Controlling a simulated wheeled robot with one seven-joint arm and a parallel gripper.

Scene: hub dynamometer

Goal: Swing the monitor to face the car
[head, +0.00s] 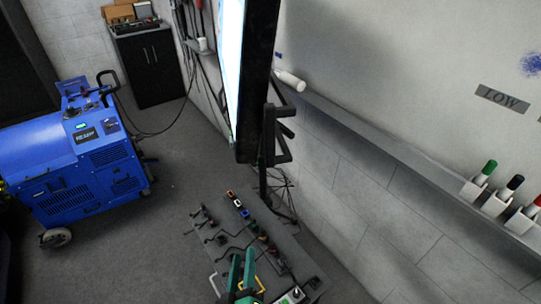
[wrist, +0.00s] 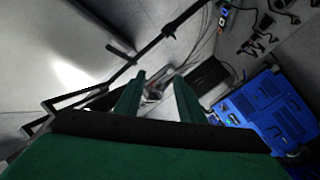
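The monitor (head: 232,70) hangs at the top middle of the head view, seen nearly edge-on. Its lit screen faces left and its dark back faces the wall on the right. A black bracket or stand (head: 279,135) shows below and behind it. My green gripper (head: 243,258) is at the bottom of the head view, well below the monitor and apart from it. In the wrist view my gripper (wrist: 158,80) has its two green fingers spread, with nothing held between them. A black tubular frame (wrist: 70,102) shows left of the fingers. No car is visible.
A blue wheeled machine (head: 75,160) stands at left, also in the wrist view (wrist: 268,115). A table with tools (head: 240,245) lies below the monitor. A whiteboard ledge (head: 390,150) with markers runs along the right wall. A black cabinet (head: 150,65) stands at the back. Floor between is clear.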

